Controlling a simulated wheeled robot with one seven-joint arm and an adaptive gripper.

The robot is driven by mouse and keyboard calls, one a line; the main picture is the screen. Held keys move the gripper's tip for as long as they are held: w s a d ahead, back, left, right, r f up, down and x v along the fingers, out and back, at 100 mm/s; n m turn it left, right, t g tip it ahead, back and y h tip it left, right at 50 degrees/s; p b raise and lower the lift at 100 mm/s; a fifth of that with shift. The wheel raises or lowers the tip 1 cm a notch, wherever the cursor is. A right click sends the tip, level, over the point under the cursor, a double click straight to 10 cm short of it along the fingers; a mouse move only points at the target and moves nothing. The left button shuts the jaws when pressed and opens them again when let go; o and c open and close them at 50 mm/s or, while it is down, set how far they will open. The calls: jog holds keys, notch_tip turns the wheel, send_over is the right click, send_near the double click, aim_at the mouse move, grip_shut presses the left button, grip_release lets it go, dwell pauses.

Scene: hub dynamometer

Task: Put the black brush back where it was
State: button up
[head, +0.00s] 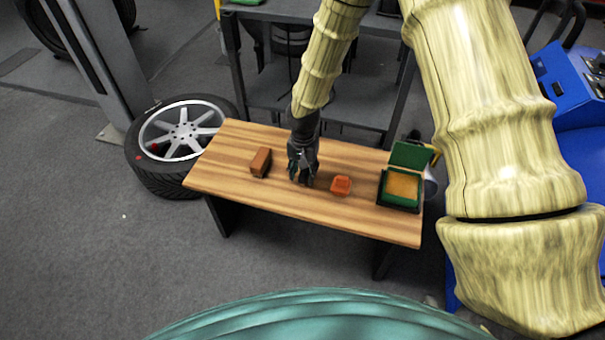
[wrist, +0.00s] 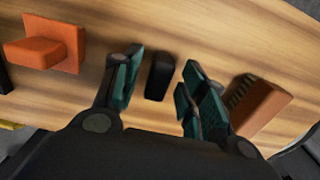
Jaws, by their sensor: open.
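The black brush (wrist: 160,77) is a small dark block with rounded ends on the wooden table. In the wrist view it lies between the two teal-padded fingers of my gripper (wrist: 163,82), with a gap visible on each side. My gripper is open and does not hold it. In the head view my gripper (head: 302,178) points down at the middle of the table, and I cannot make out the brush apart from the dark fingers there.
The wooden table (head: 365,220) also bears a brown block (head: 261,162) to the left, an orange piece (head: 341,185) to the right and an open green box (head: 403,188) at the right end.

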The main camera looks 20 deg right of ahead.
aim_at(303, 173)
notch_tip(303, 173, up, 10)
jog(key=p, duration=0.2)
jog(key=shift+r, duration=0.25)
